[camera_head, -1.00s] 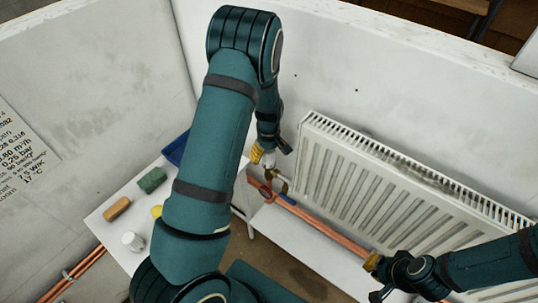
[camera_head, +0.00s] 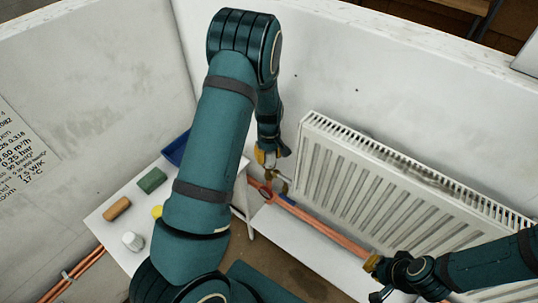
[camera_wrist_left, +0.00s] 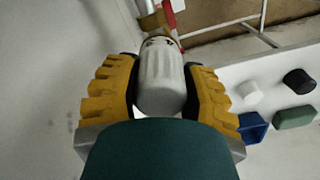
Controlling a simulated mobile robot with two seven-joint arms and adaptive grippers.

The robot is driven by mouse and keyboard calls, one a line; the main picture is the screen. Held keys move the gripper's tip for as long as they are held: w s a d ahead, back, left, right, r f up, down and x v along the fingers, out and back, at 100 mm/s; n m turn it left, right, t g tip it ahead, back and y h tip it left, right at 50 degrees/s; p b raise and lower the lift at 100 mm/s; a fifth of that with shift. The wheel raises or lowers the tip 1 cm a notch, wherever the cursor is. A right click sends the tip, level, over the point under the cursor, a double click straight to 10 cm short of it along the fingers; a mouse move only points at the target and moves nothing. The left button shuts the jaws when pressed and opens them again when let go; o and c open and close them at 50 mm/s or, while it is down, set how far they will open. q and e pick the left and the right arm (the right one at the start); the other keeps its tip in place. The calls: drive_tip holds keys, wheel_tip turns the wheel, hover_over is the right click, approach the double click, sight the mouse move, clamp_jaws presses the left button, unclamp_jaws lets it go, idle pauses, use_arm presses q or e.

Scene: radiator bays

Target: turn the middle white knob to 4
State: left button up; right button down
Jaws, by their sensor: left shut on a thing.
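A white ribbed knob (camera_wrist_left: 160,82) sits on a brass valve fitting at the radiator's pipe end, in the left wrist view. My left gripper (camera_head: 267,158) is shut on this knob, with its yellow ribbed fingers on either side. In the head view the fingers and wrist mostly hide the knob. No number on it can be read, and I cannot tell whether it is the middle one. My right gripper (camera_head: 373,264) is at the lower right, by the copper pipes in front of the radiator; whether it is open or shut is unclear.
The white radiator (camera_head: 390,190) stands against the wall, with copper pipes (camera_head: 325,228) along its lower front. A white side table (camera_head: 108,238) holds a brown cylinder (camera_head: 117,208), a green block (camera_head: 152,181), a white cylinder (camera_head: 132,241), and a blue bin (camera_head: 176,150).

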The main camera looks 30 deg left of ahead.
use_arm(q)
drive_tip(key=m+b, duration=0.2)
drive_tip(key=m, duration=0.3)
drive_tip(key=shift+f, duration=0.1)
drive_tip(key=shift+m+b, duration=0.5)
drive_tip(key=shift+m, duration=1.6)
drive_tip(key=o, duration=1.2)
drive_tip(key=shift+o, duration=0.2)
wheel_tip(320, 180, up, 12)
drive_tip(key=shift+r, duration=0.1)
